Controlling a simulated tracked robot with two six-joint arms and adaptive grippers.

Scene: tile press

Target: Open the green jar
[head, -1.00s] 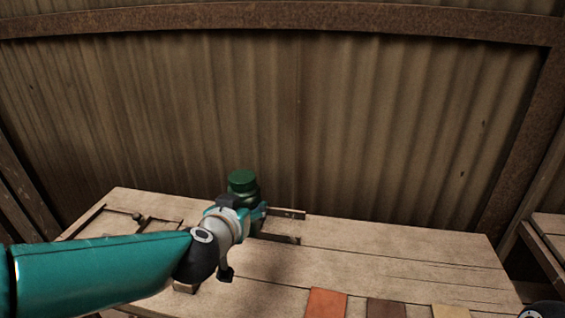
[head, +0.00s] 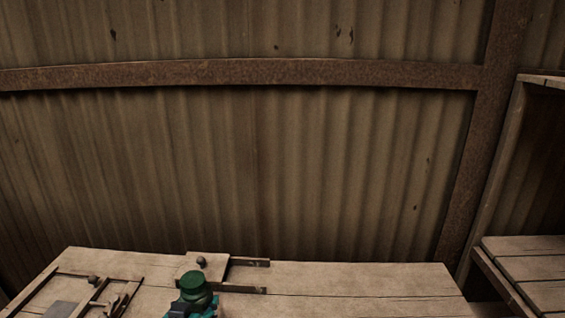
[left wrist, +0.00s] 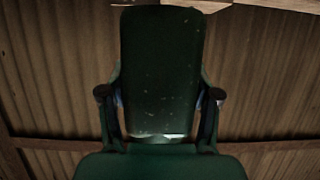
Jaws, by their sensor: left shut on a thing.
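The green jar (head: 197,299) is at the bottom edge of the head view, in front of the table's back part. Its round green lid (head: 195,281) sits on top, and the jar looks upright. My left gripper (head: 192,312) is shut around the jar below the lid; most of it and my arm are cut off. In the left wrist view the dark green jar (left wrist: 160,70) stands between the two fingers of the left gripper (left wrist: 160,97). Whether the jar touches the table is hidden. My right gripper is not in view.
The wooden table (head: 350,280) has a board with a round knob (head: 201,262) and dark rails (head: 250,262) behind the jar. A framed fixture (head: 95,290) lies at left. The table right of the jar is clear. A wooden shelf (head: 525,252) stands at right, a corrugated wall behind.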

